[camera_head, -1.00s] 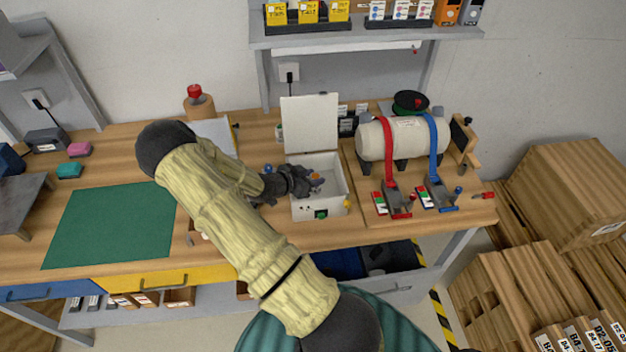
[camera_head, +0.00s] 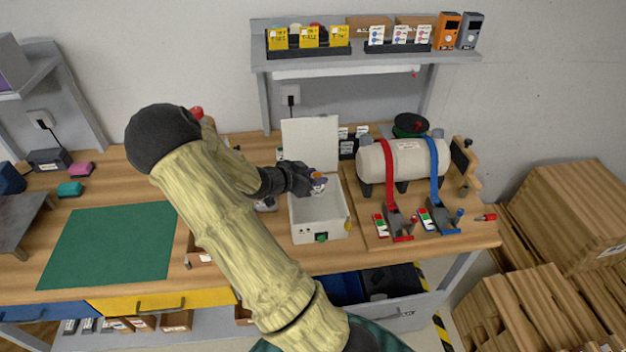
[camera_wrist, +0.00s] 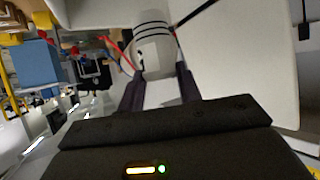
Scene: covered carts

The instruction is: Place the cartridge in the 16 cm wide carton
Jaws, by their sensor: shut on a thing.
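My gripper (camera_head: 312,183) is shut on the cartridge (camera_wrist: 155,50), a pale grey cylinder with dark rings in the wrist view. In the head view the cartridge (camera_head: 319,184) is small, with orange and blue showing, above the open white box (camera_head: 320,228). The box's raised lid (camera_head: 310,143) stands behind it; a pale panel fills the right of the wrist view. A brown open-topped container (camera_head: 200,252), perhaps a carton, is at the bench front, partly hidden by my arm. No carton's width can be read.
A strapped tank (camera_head: 404,160) with red and blue clamps stands right of the white box. A green mat (camera_head: 108,235) lies clear at left. A shelf (camera_head: 360,58) overhangs the back. A drawer (camera_head: 380,290) is open below the bench.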

